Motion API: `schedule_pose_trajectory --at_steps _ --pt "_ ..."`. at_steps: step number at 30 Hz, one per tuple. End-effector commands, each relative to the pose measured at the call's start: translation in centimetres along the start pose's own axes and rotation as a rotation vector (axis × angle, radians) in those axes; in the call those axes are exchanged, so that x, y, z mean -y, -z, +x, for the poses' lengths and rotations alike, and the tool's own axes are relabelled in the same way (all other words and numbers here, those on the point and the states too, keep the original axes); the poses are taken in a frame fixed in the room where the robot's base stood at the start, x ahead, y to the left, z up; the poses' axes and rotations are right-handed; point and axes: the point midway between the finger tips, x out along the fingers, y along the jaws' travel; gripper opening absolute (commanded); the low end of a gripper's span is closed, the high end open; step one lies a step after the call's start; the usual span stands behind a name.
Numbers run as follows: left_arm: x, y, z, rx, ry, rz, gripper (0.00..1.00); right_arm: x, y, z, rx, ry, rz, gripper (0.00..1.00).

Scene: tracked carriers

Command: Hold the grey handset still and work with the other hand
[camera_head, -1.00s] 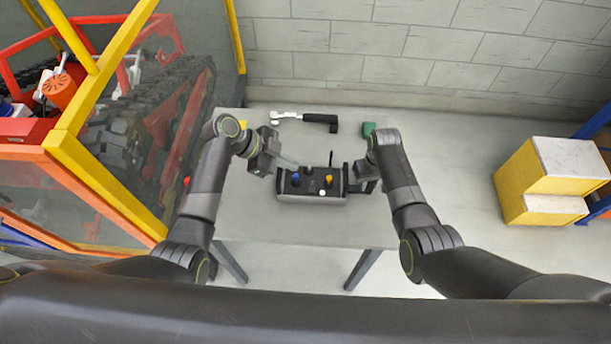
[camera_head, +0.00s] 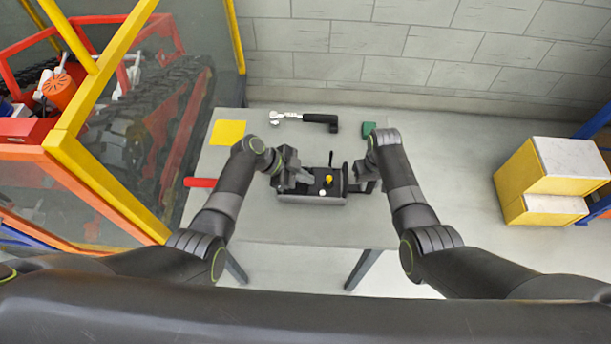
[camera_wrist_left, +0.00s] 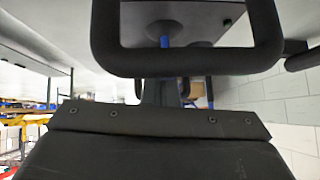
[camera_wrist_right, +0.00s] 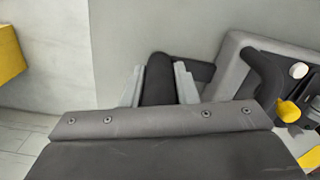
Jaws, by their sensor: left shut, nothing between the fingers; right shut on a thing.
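The grey handset (camera_head: 312,200) lies on the table with a black top panel, a yellow knob (camera_head: 328,179), a white button (camera_head: 320,191) and an upright black lever (camera_head: 331,158). My left gripper (camera_head: 305,182) is shut and empty over the panel's left part and hides the blue knob in the head view. In the left wrist view a blue-tipped stick (camera_wrist_left: 165,41) shows beyond the handset's black frame bar (camera_wrist_left: 190,62). My right gripper (camera_wrist_right: 160,85) is shut on a black grip (camera_wrist_right: 158,78) at the handset's right side. The yellow knob also shows in the right wrist view (camera_wrist_right: 288,111).
A black-handled tool (camera_head: 318,118) and a green block (camera_head: 368,128) lie at the table's back. A yellow sheet (camera_head: 228,132) and a red bar (camera_head: 200,183) are on the left. The table's front is bare. A yellow-framed enclosure (camera_head: 110,60) stands left.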

Motion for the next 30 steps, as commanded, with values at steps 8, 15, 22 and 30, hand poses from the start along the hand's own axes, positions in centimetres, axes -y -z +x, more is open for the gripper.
schedule_pose_trajectory --at_steps 8,15,22,30 --pt "0.1 -0.2 0.2 0.0 0.0 0.0 0.0 0.0 0.0 0.0 -0.001 0.0 0.0 0.0" --pt "0.1 -0.3 0.3 0.001 0.0 -0.001 0.0 0.0 0.0 0.0 -0.001 0.0 0.0 0.0" --pt "-0.8 -0.1 0.1 0.0 0.0 0.0 0.0 0.0 0.0 0.0 -0.001 0.0 0.0 0.0" --pt "-1.4 0.2 -0.1 0.0 -0.001 -0.001 0.0 0.0 0.0 0.0 -0.001 0.0 0.0 0.0"
